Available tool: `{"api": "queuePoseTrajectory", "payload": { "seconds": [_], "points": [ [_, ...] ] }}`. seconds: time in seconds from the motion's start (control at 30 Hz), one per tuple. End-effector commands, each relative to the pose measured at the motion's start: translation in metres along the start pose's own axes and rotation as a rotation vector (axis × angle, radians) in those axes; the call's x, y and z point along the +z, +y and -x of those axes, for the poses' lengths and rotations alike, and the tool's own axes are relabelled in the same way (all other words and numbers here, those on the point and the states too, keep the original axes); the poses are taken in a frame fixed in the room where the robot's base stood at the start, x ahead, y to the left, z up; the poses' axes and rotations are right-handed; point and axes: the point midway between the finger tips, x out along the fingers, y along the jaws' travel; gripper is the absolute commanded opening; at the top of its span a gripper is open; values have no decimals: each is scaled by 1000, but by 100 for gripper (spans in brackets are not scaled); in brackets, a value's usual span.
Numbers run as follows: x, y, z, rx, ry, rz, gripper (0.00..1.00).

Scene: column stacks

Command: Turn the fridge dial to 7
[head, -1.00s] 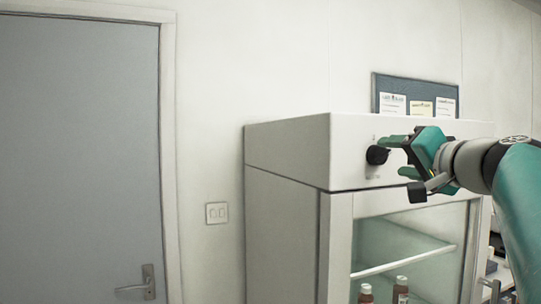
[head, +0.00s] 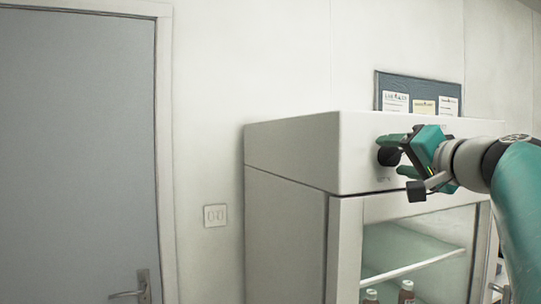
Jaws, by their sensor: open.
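The black fridge dial (head: 389,157) is on the white top panel of the fridge (head: 292,152). Its markings are too small and partly covered to read. My green gripper (head: 398,155) is at the dial from the right. Its fingers are open, one above the dial and one below it. I cannot tell whether either finger touches the dial. The right part of the dial is hidden behind the gripper.
The fridge's glass door (head: 415,250) shows a shelf and brown bottles (head: 406,291) below the panel. A notice board (head: 418,94) hangs on the wall behind. A grey door (head: 75,150) and a wall switch (head: 215,215) are at left.

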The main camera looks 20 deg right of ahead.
Motion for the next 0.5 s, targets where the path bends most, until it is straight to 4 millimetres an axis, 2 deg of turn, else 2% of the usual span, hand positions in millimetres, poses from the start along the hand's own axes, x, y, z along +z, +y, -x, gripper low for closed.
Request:
{"api": "queuePoseTrajectory", "payload": {
  "seconds": [0.27, 0.4, 0.5],
  "points": [
    [0, 0, 1, 0, -1, -1, 60],
    [0, 0, 1, 0, -1, -1, 33],
    [0, 1, 1, 1, 0, -1, 16]
  ]
}}
